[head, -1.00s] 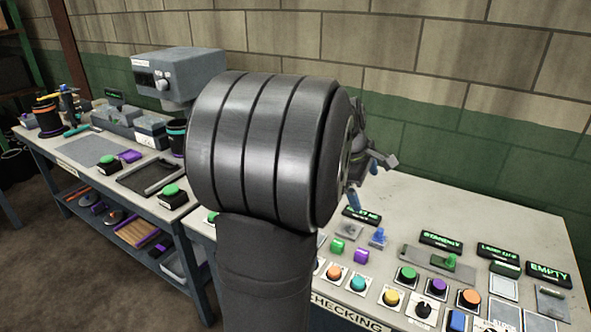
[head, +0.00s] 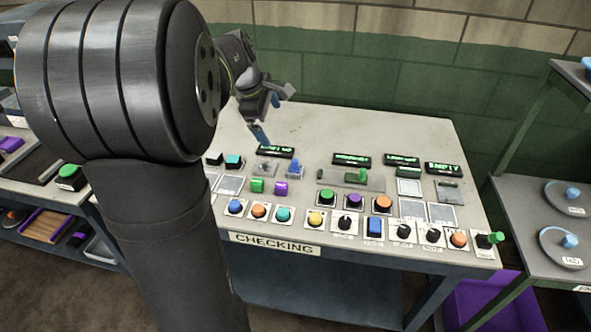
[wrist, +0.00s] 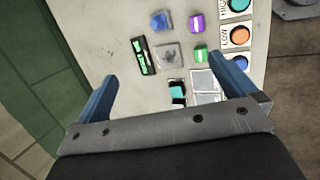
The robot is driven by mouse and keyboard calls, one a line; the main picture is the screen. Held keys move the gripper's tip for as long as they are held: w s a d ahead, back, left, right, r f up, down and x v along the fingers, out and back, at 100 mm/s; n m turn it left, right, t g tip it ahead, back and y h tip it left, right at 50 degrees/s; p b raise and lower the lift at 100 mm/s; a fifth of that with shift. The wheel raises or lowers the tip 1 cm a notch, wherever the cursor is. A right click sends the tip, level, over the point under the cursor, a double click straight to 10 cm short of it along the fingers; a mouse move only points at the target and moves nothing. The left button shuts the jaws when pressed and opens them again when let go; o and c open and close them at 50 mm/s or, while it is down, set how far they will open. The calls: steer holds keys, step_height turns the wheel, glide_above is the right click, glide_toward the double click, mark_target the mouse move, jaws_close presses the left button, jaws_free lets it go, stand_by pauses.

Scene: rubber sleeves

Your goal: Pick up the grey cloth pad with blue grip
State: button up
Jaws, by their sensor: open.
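On the rack at the right, two round grey pieces each carry a blue grip, an upper one (head: 567,208) and a lower one (head: 562,254). They look like the grey pad with blue grip, but I cannot tell whether they are cloth, or which is meant. My gripper (head: 270,114) is over the back left of the checking bench, far to the left of them. It is open and empty. In the wrist view my gripper (wrist: 164,68) has its two blue fingers wide apart above the bench top, touching nothing visible. The pads are outside the wrist view.
The checking bench (head: 310,125) holds several buttons, knobs and lit displays. A blue knob piece (head: 295,168) stands beside a grey square plate (head: 266,168). A purple bin (head: 500,305) sits low between bench and rack. The back of the bench is clear. My arm hides the left.

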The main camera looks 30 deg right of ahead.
steer(key=c, duration=1.2)
steer(key=m+g, duration=0.3)
steer(key=m, duration=2.8)
glide_toward(294, 160)
steer(key=x, duration=1)
steer(key=shift+s+f, duration=0.15)
steer(key=shift+f, duration=0.05)
